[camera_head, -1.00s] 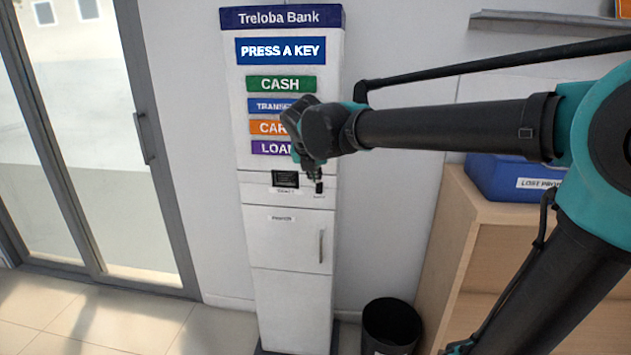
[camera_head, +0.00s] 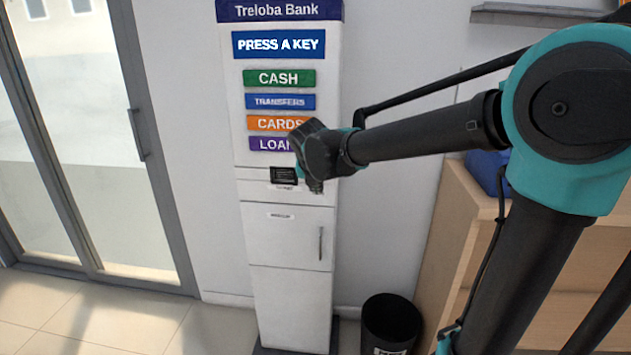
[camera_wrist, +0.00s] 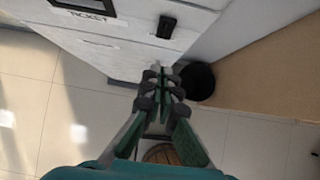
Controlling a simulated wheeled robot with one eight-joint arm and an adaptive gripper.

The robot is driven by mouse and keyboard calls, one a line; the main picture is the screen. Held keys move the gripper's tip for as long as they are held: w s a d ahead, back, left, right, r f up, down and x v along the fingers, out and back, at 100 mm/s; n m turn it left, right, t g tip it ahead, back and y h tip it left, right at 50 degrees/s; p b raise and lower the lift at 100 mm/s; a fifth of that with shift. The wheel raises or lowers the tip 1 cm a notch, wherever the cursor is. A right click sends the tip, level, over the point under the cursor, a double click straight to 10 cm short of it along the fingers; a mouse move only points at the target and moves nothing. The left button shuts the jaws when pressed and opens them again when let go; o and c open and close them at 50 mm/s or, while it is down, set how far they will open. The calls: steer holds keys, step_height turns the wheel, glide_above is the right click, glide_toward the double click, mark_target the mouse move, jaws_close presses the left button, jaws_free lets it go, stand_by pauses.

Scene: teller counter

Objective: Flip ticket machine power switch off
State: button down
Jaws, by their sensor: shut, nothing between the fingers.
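The ticket machine (camera_head: 290,235) is a tall white cabinet marked Treloba Bank, with coloured keys and a ticket slot (camera_head: 284,175). In the wrist view, its power switch (camera_wrist: 166,27) is a small black rocker on the white front, right of the ticket slot (camera_wrist: 88,6). In the head view the switch is hidden behind my gripper (camera_head: 316,188). My gripper also shows in the wrist view (camera_wrist: 157,72), shut and empty, pointing at the cabinet just below the switch in the picture. I cannot tell whether the fingertips touch the front.
A black bin (camera_head: 391,325) stands on the floor right of the machine. A wooden shelf unit (camera_head: 450,230) with a blue box (camera_head: 484,170) is further right. A glass door (camera_head: 80,140) is at the left. A wall shelf (camera_head: 540,14) is at upper right.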

steer(key=shift+w+d+f, duration=0.1)
steer(key=shift+w+f, duration=0.2)
steer(key=shift+w, duration=0.5)
steer(key=shift+w+a+f, duration=0.1)
steer(key=shift+w+f, duration=0.25)
steer(key=shift+w, duration=0.45)
steer(key=shift+w+d+f, duration=0.1)
steer(key=shift+w+f, duration=0.2)
steer(key=shift+w, duration=0.5)
steer(key=shift+w+f+t, duration=0.1)
steer(key=shift+w+t, duration=0.2)
steer(key=shift+t, duration=0.2)
steer(key=shift+r, duration=0.85)
